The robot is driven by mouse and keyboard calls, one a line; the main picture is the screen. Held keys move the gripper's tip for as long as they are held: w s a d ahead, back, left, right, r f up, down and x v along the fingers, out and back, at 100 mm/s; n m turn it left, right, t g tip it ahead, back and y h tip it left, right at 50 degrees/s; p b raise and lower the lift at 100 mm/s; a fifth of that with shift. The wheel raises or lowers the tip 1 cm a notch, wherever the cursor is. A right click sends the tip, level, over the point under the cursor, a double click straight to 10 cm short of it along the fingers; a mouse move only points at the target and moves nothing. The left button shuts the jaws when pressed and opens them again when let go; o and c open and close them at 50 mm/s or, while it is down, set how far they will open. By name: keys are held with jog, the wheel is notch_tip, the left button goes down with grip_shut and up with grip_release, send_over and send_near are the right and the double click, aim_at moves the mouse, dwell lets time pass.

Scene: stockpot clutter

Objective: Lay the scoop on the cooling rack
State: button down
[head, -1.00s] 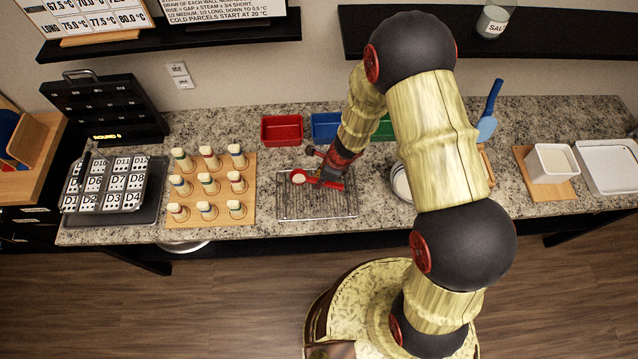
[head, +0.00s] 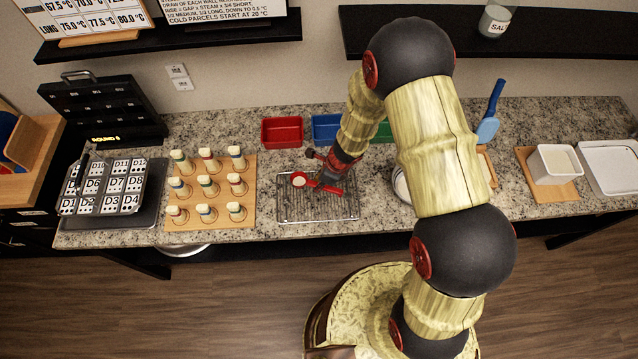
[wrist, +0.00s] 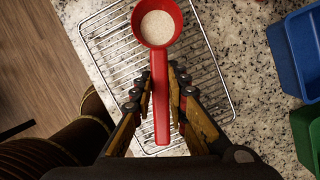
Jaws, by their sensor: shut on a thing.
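The red scoop (head: 299,180) has a round bowl with pale grainy stuff in it. In the wrist view the scoop (wrist: 157,27) points its bowl away from me, and its handle runs back between my fingers. My gripper (wrist: 161,82) is shut on the handle. In the head view my gripper (head: 320,182) is over the wire cooling rack (head: 288,212). The rack (wrist: 100,40) lies under the scoop in the wrist view. I cannot tell whether the scoop touches the wires.
Red (head: 282,132), blue (head: 327,127) and green (head: 384,131) bins stand behind the rack. A wooden board (head: 245,213) with several small shakers is to its left. A white bowl (head: 401,184) is to its right, partly behind my arm. The counter's front edge lies close to the rack.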

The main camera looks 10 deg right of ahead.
aim_at(319, 195)
jog(key=shift+f+b, duration=2.05)
jog(key=shift+f, duration=0.4)
jog(key=c, duration=1.7)
grip_release()
jog(key=shift+o, duration=0.2)
jog(key=shift+r, duration=0.15)
jog(key=shift+p+v, duration=3.65)
jog(key=shift+v, duration=0.8)
jog(key=shift+w+a, duration=0.1)
jog(key=shift+a, duration=0.05)
